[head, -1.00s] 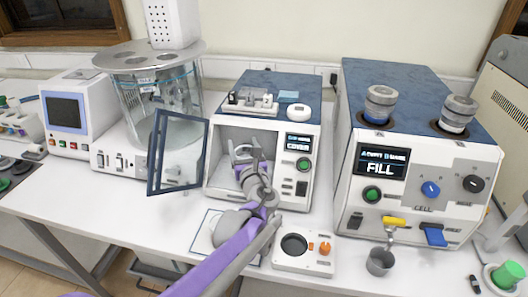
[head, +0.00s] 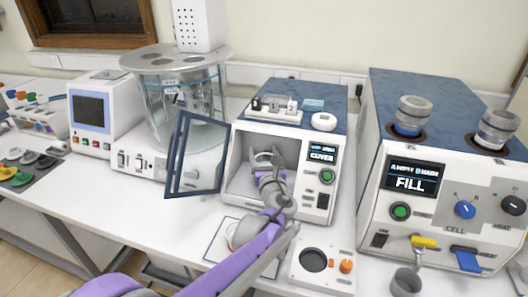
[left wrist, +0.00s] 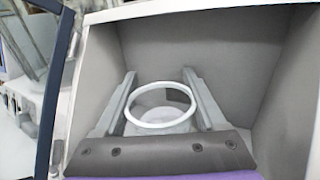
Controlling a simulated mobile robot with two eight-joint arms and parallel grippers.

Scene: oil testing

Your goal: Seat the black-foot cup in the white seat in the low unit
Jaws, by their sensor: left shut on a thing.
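My left gripper (head: 264,157) reaches into the open chamber of the low unit (head: 240,128), whose screen reads COVER. In the left wrist view its two grey fingers (left wrist: 159,78) are closed on the sides of a round cup with a white rim (left wrist: 160,125). The cup appears upright, seen from above between the fingers. Its foot is hidden, so I cannot see its colour. The white seat cannot be made out beneath the cup and gripper, and I cannot tell whether the cup touches it. My right gripper is out of view.
The unit's framed door (head: 198,155) stands open at the left of the chamber. A small plate with a dark round well (head: 313,260) lies in front. A larger unit reading FILL (head: 411,185) stands at the right, with a metal cup (head: 405,282) before it.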

